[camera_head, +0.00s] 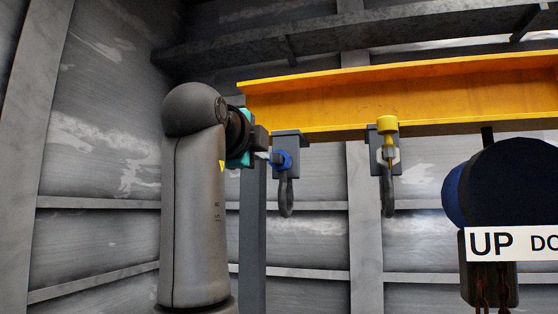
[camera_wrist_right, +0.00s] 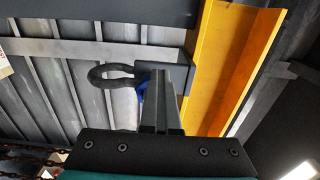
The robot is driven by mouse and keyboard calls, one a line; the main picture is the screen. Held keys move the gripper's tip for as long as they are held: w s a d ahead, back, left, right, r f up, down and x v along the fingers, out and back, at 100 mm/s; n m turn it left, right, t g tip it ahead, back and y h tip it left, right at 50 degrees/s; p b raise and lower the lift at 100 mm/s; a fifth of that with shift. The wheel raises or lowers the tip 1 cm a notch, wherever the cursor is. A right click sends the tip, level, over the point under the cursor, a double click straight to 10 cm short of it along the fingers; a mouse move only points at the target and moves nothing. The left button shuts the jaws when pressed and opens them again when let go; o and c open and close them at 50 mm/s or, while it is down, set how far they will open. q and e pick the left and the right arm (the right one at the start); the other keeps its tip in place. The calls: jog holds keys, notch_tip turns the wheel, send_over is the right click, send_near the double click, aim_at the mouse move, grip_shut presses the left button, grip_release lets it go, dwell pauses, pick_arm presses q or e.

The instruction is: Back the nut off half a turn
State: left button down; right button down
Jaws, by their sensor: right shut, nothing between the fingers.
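A blue nut (camera_head: 282,161) sits on a grey bracket (camera_head: 288,139) under the left end of the yellow beam, with a dark shackle (camera_head: 286,194) hanging there. My right gripper (camera_head: 267,156) is just left of the blue nut, its fingers shut and empty. I cannot tell whether the tips touch it. In the right wrist view the shut fingers (camera_wrist_right: 161,105) point at the bracket (camera_wrist_right: 178,74) and partly hide the blue nut (camera_wrist_right: 141,92). A second bracket further right carries a yellow piece (camera_head: 387,127), a pale nut and another shackle (camera_head: 387,192). My left gripper is out of view.
The yellow beam (camera_head: 400,95) runs just above both brackets. A dark round hoist body (camera_head: 505,185) with an "UP DO..." sign (camera_head: 512,243) and chains stands at the right. Grey panelled walls are behind. Open air lies between the two brackets.

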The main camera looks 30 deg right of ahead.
jog(key=shift+f, duration=0.55)
jog(key=shift+s+d+f+b, duration=0.1)
jog(key=shift+f+b, duration=0.25)
jog(key=shift+f, duration=0.3)
jog(key=shift+w+a+f, duration=0.2)
jog(key=b+v, duration=0.1)
jog(key=v, duration=0.5)
dwell(0.4)
